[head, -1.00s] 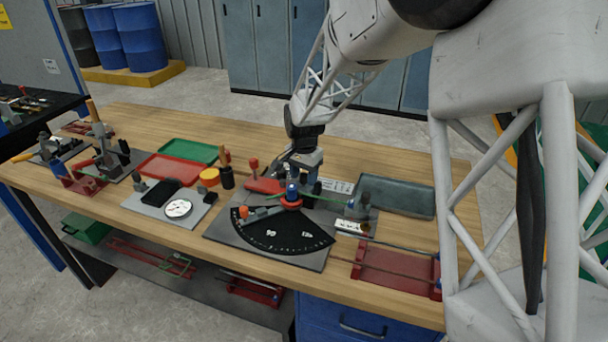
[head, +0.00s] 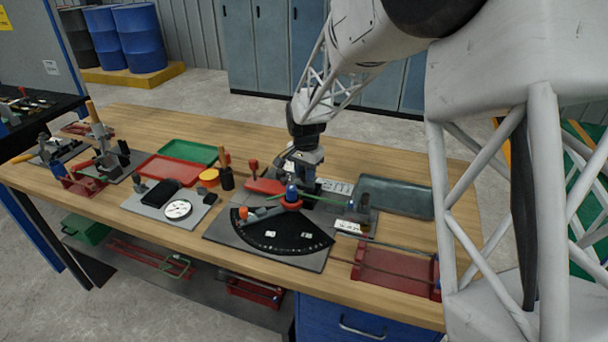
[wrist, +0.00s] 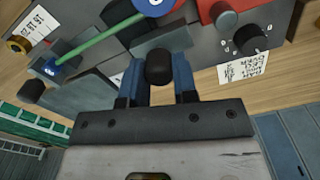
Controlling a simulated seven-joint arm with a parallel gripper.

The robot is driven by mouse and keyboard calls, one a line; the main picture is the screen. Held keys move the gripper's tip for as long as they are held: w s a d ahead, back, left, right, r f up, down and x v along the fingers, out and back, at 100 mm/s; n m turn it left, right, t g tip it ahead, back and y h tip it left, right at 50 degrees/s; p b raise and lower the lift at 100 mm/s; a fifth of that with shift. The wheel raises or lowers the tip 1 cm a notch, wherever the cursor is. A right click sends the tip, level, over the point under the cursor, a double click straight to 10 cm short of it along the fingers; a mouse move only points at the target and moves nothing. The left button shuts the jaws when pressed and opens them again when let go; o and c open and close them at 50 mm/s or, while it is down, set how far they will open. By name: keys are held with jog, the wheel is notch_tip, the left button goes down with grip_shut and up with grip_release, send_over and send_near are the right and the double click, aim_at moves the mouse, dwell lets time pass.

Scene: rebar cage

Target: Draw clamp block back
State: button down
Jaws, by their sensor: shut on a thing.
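My gripper (wrist: 158,85) has blue fingers shut on a black knob (wrist: 158,67) in the wrist view. The knob stands in front of a grey block (wrist: 160,42), which looks like the clamp block. In the head view my gripper (head: 304,172) is low over the back of a bending plate with a black angle-marked sector (head: 285,236). My gripper and wrist hide most of the block there. A green bar (wrist: 95,46) runs from a small block at left towards the blue-topped centre pin (wrist: 152,5). The blue pin top (head: 291,192) sits over a red ring.
A grey tray (head: 395,198) lies right of the bending plate, and a red rack with bars (head: 398,268) stands in front of it. Red (head: 175,168) and green (head: 187,152) trays lie to the left. A red-handled lever (head: 256,178) stands close by my gripper's left.

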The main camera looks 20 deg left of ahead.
jog(key=c, duration=0.9)
grip_release()
jog(key=shift+w, duration=0.2)
jog(key=shift+r, duration=0.1)
jog(key=shift+r, duration=3.85)
jog(key=shift+d, duration=0.1)
